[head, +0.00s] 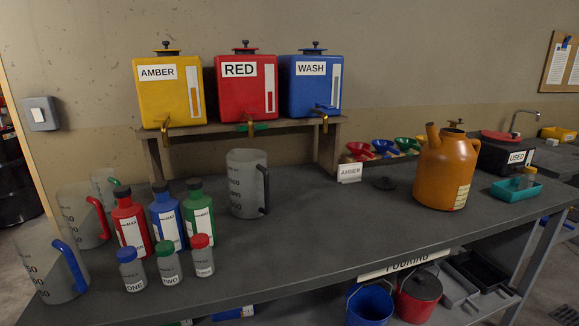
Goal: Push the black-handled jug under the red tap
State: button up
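The black-handled jug (243,190), a grey translucent measuring jug, stands upright on the bench in front of the drum stand, its handle to the right. In the picture its top is just below the red drum's tap; I cannot tell whether it is directly beneath. The red drum (246,92), labelled RED, has a brass tap (250,129) with a green lever. The blue drum (311,88), labelled WASH, has a blue-levered tap (325,123). My gripper is not in view.
Red (130,224), blue (167,220) and green (198,213) bottles stand left of the jug, small capped bottles before them. Other jugs (48,264) stand at far left. An orange can (446,170) stands right. Bench (310,235) right and front of the jug is clear.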

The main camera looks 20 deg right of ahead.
aim_at(248, 175)
jog(key=i+j+z, duration=0.5)
jog(key=j, duration=0.15)
jog(key=i+j+z, duration=0.25)
jog(key=j, duration=0.15)
jog(key=i+j+z, duration=0.1)
jog(key=j+z, duration=0.15)
jog(key=j, duration=0.15)
